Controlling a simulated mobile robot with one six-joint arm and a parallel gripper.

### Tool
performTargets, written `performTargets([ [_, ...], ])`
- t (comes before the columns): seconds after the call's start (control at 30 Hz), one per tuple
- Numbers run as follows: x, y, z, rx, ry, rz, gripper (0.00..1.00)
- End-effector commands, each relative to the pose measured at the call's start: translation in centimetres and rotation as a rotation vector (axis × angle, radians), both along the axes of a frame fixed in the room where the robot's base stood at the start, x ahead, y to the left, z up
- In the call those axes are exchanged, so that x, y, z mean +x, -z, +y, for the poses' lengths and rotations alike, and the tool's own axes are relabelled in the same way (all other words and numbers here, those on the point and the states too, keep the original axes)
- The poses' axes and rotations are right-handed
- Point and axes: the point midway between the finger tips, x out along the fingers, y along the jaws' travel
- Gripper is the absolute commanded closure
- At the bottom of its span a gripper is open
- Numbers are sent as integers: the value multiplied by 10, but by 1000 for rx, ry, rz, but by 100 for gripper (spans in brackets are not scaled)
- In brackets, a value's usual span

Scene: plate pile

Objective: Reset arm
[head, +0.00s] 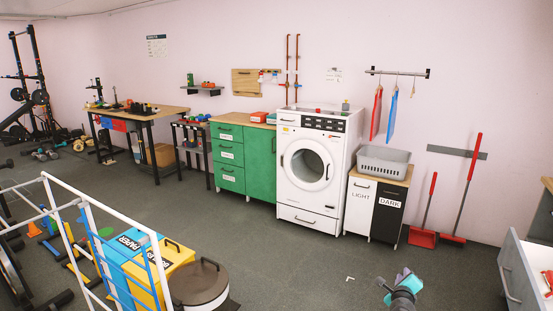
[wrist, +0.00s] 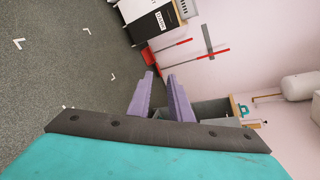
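My gripper (head: 405,280) shows at the bottom right of the head view, with a teal body and purple fingers, above the grey floor. In the wrist view, the two purple fingers of my gripper (wrist: 161,77) stand apart with a gap between them. Nothing is held in the gap. The arm behind the gripper is mostly out of the head view. No plate pile can be made out in either view.
A white washing machine (head: 310,170), green cabinet (head: 230,160) and laundry cabinet (head: 362,206) line the wall. Yellow and blue bins (head: 160,275) are at the lower left. A grey drawer unit (head: 515,270) is at the right. The middle floor is clear.

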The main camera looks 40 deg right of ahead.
Motion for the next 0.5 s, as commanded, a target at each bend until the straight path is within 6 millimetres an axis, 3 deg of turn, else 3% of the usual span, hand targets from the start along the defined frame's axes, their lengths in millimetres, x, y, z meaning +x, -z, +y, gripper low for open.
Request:
performTargets([
  [0.1, 43, 15, 26, 14, -72, 22, 81],
  [0.27, 94, 34, 64, 27, -174, 59, 81],
  [0.5, 163, 66, 133, 41, -343, 128, 81],
])
